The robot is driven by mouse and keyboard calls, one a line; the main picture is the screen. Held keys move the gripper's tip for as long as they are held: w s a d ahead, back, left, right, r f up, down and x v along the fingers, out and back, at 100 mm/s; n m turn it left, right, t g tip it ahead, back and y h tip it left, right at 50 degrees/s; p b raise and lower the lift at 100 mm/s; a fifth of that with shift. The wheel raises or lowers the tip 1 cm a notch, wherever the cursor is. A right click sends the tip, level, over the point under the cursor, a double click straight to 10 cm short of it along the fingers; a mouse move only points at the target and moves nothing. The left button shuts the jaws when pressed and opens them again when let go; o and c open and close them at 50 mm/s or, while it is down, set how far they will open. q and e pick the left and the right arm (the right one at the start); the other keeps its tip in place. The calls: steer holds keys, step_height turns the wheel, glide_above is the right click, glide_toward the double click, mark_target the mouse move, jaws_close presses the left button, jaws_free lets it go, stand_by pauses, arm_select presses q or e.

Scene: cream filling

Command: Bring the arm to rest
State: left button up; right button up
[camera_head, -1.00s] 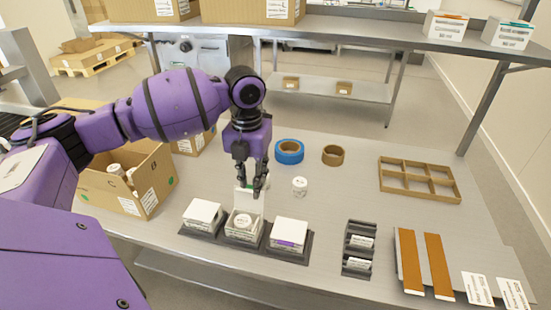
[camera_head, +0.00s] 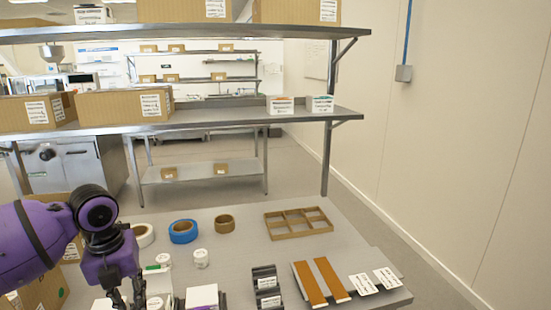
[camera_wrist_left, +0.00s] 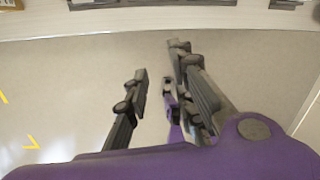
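My left gripper (camera_head: 126,299) points down at the bottom left of the head view, its fingertips near the lower edge. In the left wrist view its two dark fingers (camera_wrist_left: 158,62) stand apart with nothing held between them. It is close to an upright white box lid (camera_head: 159,284); I cannot tell whether they touch. A white box (camera_head: 203,297) is to its right, partly cut off by the frame.
The steel table holds a white jar (camera_head: 201,259), a blue tape roll (camera_head: 183,231), a brown roll (camera_head: 225,224), a divided cardboard tray (camera_head: 270,234), a dark rack (camera_head: 266,283) and brown strips (camera_head: 309,283). Shelving (camera_head: 225,121) stands behind. The wrist view shows mostly bare floor (camera_wrist_left: 70,90).

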arm_select(q)
steer(key=w+d+f+n+t+h, duration=0.2)
steer(key=w+d+n+t, duration=0.4)
steer(key=w+n, duration=0.45)
steer(key=s+d+f+n+t+h, duration=0.2)
steer(key=d+f+n+t, duration=0.1)
steer(key=d+f+n, duration=0.5)
steer(key=s+f+n+y, duration=0.1)
steer(key=s+f+n, duration=0.3)
steer(key=s+f, duration=0.3)
steer(key=s+a+f+n+y+p, duration=0.1)
steer(key=s+f+n, duration=0.3)
steer(key=s, duration=1.4)
steer(key=s+a+f+n+g+y+p, duration=0.1)
steer(key=s+f+n, duration=0.3)
steer(key=s+f, duration=0.7)
steer(key=shift+s+a+y, duration=0.25)
steer(key=shift+s+y, duration=0.15)
steer(key=shift+s, duration=0.35)
arm_select(e)
steer(key=w+r, duration=0.1)
steer(key=w+a+r, duration=0.1)
steer(key=w, duration=0.1)
steer(key=shift+w+a+r, duration=0.1)
steer(key=shift+w+r, duration=0.15)
steer(key=shift+r, duration=0.05)
